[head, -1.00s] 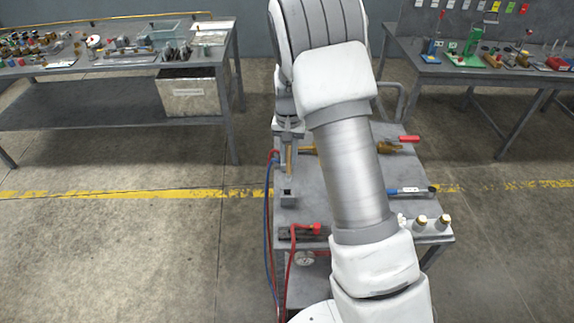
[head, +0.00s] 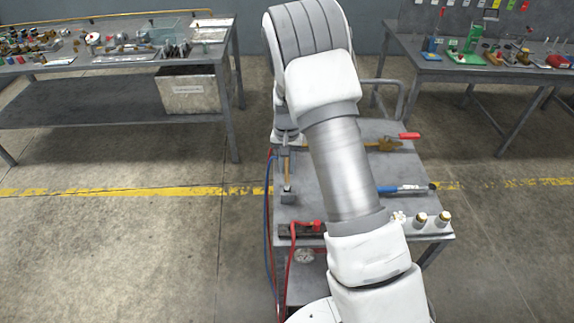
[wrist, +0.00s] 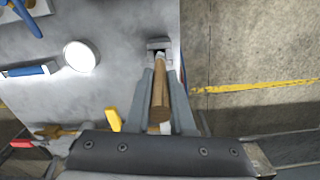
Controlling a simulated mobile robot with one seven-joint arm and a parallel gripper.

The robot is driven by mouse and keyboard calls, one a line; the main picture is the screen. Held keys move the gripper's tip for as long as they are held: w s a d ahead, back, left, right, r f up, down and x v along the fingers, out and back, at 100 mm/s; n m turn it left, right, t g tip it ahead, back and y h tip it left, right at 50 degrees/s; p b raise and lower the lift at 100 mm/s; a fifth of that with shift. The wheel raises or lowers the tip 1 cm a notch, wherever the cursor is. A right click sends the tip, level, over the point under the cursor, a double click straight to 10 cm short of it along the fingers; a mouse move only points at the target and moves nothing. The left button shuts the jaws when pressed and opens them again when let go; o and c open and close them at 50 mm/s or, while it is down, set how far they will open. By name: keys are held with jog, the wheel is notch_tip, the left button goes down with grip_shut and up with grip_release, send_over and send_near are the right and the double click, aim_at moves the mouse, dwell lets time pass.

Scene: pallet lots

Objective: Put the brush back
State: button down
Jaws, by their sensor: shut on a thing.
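The brush shows as a wooden handle (wrist: 160,98) between the fingers of my gripper (wrist: 160,80) in the wrist view. My gripper is shut on it. In the head view the brush (head: 287,168) hangs roughly upright below my gripper (head: 285,152), at the cart's left edge. A small grey holder (head: 288,198) sits there on the cart; it also shows in the wrist view (wrist: 160,44). The brush's far end lines up with the holder and overlaps it in the wrist view. I cannot tell whether it is inside. The bristles are not clearly visible.
The grey cart (head: 308,180) carries a brass valve with a red handle (head: 409,135), a blue-handled tool (head: 405,189), white bottles with gold caps (head: 443,218) and a red-handled tool (head: 308,225). Red and blue hoses hang at its left side. Workbenches stand behind.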

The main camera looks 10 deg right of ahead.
jog(key=c, duration=0.8)
grip_release()
jog(key=shift+f, duration=0.15)
notch_tip(320, 180, up, 13)
jog(key=shift+r, duration=0.15)
jog(key=shift+s+r, duration=0.2)
jog(key=shift+r, duration=0.2)
jog(key=s+r+n+t, duration=0.2)
jog(key=s+r+t, duration=0.1)
jog(key=s+r, duration=1)
jog(key=s+r+t, duration=0.1)
jog(key=s, duration=0.4)
jog(key=s+r+n, duration=0.1)
jog(key=s, duration=0.4)
jog(key=s+r+n+t, duration=0.1)
jog(key=s, duration=0.5)
jog(key=shift+t, duration=0.3)
